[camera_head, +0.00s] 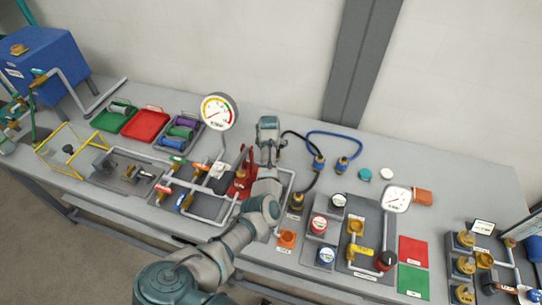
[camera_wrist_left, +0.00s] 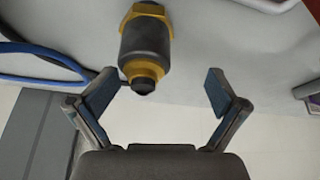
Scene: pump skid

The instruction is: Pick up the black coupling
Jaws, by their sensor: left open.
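The black coupling (camera_wrist_left: 146,42) shows in the left wrist view as a dark cylinder with brass-yellow collars at both ends. Its near end reaches the gap between the fingertips in the picture, closer to the left-hand finger. My left gripper (camera_wrist_left: 162,80) is open, with clear space beside both fingers and nothing held. I cannot tell how far the coupling lies beyond the fingertips. In the head view my left arm reaches over the middle of the bench, and the coupling and the fingers seem hidden behind it. My right gripper is not in view.
A blue hose (camera_head: 335,133) lies right of my arm and shows at left in the wrist view (camera_wrist_left: 40,50). A red fixture (camera_head: 242,180) and a gauge (camera_head: 219,111) stand left of the arm. A black hose (camera_head: 317,177) is close on the right.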

